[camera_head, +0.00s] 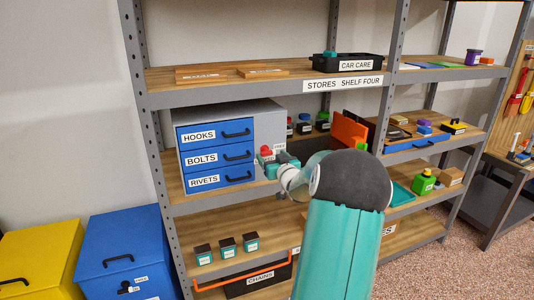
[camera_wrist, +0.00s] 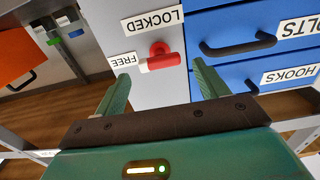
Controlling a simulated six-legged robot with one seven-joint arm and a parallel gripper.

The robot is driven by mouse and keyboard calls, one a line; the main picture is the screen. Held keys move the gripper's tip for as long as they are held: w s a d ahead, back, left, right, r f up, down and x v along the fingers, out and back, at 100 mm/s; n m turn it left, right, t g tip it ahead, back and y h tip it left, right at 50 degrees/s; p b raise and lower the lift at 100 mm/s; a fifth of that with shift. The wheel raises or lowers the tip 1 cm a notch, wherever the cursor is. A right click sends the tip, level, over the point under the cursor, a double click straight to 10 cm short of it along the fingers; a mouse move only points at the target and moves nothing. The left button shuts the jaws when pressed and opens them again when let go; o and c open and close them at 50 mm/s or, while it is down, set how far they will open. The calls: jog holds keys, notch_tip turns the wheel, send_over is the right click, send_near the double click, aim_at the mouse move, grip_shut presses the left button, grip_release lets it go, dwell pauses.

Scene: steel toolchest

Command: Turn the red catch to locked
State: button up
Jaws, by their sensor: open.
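The red catch (camera_wrist: 161,58) is on the grey side of the small drawer cabinet, between my fingers in the wrist view. Its pale-ended lever points toward the FREE label (camera_wrist: 124,60); the LOCKED label (camera_wrist: 152,20) is on the same face. Both labels appear upside down there. My gripper (camera_wrist: 161,72) is open, with one green finger on each side of the catch. I cannot tell whether either finger touches it. In the head view the catch (camera_head: 266,151) is a small red spot beside the cabinet, partly hidden by my gripper (camera_head: 277,162).
Blue drawers marked HOOKS (camera_head: 215,133), BOLTS and RIVETS face left of the catch in the head view. An orange panel (camera_head: 348,131) and small jars (camera_head: 304,124) stand right of it. The shelf above (camera_head: 220,95) limits height.

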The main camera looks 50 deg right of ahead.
aim_at(269, 153)
jog(key=x, duration=0.4)
jog(key=shift+w+d, duration=0.1)
jog(key=shift+w, duration=0.15)
jog(key=c, duration=1)
